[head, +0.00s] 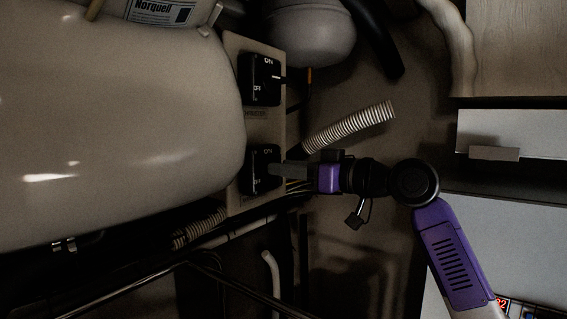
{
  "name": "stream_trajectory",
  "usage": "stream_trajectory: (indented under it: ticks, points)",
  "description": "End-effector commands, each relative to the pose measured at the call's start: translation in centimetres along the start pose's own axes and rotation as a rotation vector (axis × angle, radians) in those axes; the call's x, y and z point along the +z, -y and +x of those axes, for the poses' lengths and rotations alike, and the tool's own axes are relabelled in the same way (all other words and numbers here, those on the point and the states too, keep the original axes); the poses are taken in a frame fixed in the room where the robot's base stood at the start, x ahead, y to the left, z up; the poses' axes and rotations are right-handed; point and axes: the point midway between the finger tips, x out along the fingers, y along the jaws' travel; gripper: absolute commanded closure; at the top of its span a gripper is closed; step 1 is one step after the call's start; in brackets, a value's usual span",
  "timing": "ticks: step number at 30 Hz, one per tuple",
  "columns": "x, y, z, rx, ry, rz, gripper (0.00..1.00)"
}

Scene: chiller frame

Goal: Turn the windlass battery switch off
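Two black rotary battery switches sit one above the other on a beige panel (240,203). The upper switch (258,88) shows ON at its top and OFF at its lower left, with a pale mark towards its right. The lower switch (258,158) also shows ON near its top. The small labels under them are too blurred to read, so I cannot tell which one is the windlass switch. My gripper (277,171) reaches in from the right, its grey fingers at the lower switch's face. They hide part of the knob. Contact and finger opening cannot be made out.
A large beige tank (110,130) bulges close along the panel's left side. A ribbed hose (350,127) runs above my gripper, and a rounded grey vessel (305,35) hangs above right. Pipes and cables pass below. Pale cabinet parts (510,135) stand at right.

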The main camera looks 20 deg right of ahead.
Motion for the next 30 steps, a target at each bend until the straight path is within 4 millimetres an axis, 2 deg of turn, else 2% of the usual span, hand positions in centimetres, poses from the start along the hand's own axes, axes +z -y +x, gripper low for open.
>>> stream_trajectory:
  ticks: [4, 11, 12, 17, 30]
  points:
    - [-0.01, 0.03, 0.86, 0.0, 0.001, -0.001, 0.66]
    - [0.07, 0.02, 0.97, 0.0, 0.0, -0.001, 0.66]
    - [0.07, 0.02, 0.96, 0.0, 0.0, -0.001, 0.68]
    - [0.07, 0.02, 0.94, 0.0, 0.0, -0.001, 1.0]
    - [0.26, 0.06, 0.93, 0.0, 0.001, -0.036, 1.0]
